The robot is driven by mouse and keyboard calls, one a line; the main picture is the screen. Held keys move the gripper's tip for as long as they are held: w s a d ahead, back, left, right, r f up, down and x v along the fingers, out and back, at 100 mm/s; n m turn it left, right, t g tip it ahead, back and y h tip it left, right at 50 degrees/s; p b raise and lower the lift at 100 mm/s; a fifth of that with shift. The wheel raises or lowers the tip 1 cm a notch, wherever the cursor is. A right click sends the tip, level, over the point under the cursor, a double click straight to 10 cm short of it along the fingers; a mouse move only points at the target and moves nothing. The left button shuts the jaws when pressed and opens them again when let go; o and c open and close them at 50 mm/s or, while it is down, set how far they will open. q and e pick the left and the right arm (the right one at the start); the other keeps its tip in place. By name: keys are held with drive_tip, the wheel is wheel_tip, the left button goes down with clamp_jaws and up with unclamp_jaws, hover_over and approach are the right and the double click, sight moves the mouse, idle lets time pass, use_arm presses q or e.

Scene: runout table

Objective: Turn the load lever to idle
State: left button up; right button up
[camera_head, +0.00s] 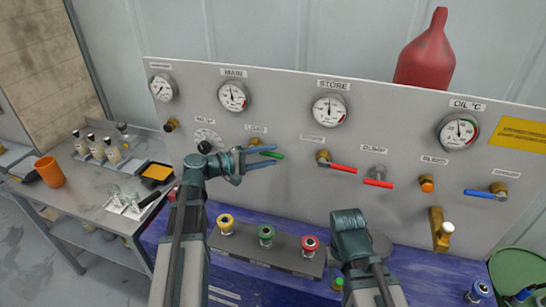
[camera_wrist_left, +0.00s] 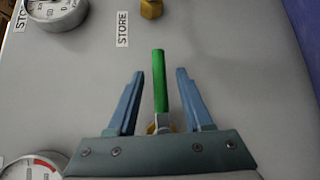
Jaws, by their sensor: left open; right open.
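The load lever has a green handle (camera_head: 276,155) and stands out from the grey panel below the LOAD label (camera_head: 256,129). In the left wrist view the green handle (camera_wrist_left: 160,82) lies between my two blue fingers, with a gap on each side and its end reaching past the fingertips. My left gripper (camera_head: 273,156) is open around the handle and not closed on it. The lever's brass base is mostly hidden behind the gripper body. My right arm's wrist (camera_head: 350,235) shows in front of the panel, but its fingers are out of sight.
The panel (camera_head: 285,85) also bears several gauges, red levers (camera_head: 344,168) and a blue lever (camera_head: 480,193). Yellow, green and red knobs (camera_head: 309,244) stand on a grey box below. A side table (camera_head: 90,200) with bottles and an orange cup (camera_head: 49,172) is at left.

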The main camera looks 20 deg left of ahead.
use_arm(q)
drive_tip(key=shift+x, duration=0.9)
clamp_jaws()
idle(0.9)
